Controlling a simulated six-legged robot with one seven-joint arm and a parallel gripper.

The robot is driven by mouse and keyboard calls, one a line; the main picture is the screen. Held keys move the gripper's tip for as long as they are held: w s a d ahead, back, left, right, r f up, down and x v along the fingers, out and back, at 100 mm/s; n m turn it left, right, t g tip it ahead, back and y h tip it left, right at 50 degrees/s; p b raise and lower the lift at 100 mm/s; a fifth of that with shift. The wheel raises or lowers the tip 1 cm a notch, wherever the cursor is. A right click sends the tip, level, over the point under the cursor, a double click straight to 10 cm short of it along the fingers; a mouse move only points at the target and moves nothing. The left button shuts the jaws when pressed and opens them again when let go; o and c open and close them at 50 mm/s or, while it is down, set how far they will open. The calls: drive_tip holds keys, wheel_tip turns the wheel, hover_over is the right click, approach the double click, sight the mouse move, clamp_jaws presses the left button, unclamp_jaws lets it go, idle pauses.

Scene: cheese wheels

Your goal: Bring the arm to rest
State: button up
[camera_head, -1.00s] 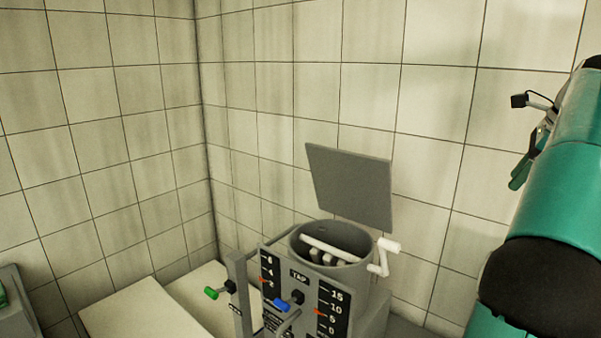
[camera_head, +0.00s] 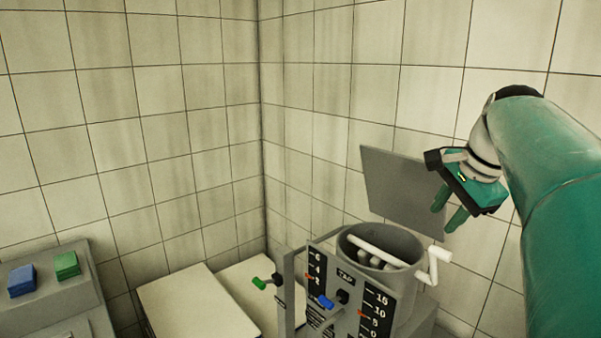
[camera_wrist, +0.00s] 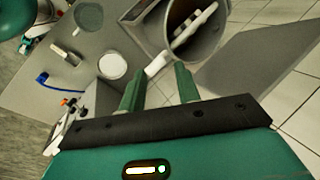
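My gripper (camera_head: 452,212) is at the right in the head view, on the end of my teal arm. Its two green fingers point down and to the left, with a gap between them. In the wrist view the fingers of my gripper (camera_wrist: 160,88) stand apart with nothing between them. The gripper appears above and to the right of a grey machine (camera_head: 402,292) with an open round vat (camera_head: 345,240). The vat also shows in the wrist view (camera_wrist: 222,40), beyond the fingers.
The vat holds white bars (camera_head: 372,250) and has a white crank (camera_head: 437,262). A grey panel (camera_head: 385,180) stands behind it. Pale slabs (camera_head: 185,300) and a grey console (camera_head: 50,295) with blue and green buttons lie left.

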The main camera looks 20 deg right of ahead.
drive_tip(key=s+a+f+n, duration=0.4)
drive_tip(key=a+f+n, duration=0.5)
drive_tip(key=a, duration=0.4)
drive_tip(key=s+a+f+n, duration=0.5)
drive_tip(key=a+f+n, duration=0.4)
drive_tip(key=a, duration=0.3)
drive_tip(key=shift+s+a+f+t, duration=0.15)
drive_tip(key=shift+a+f+t, duration=0.25)
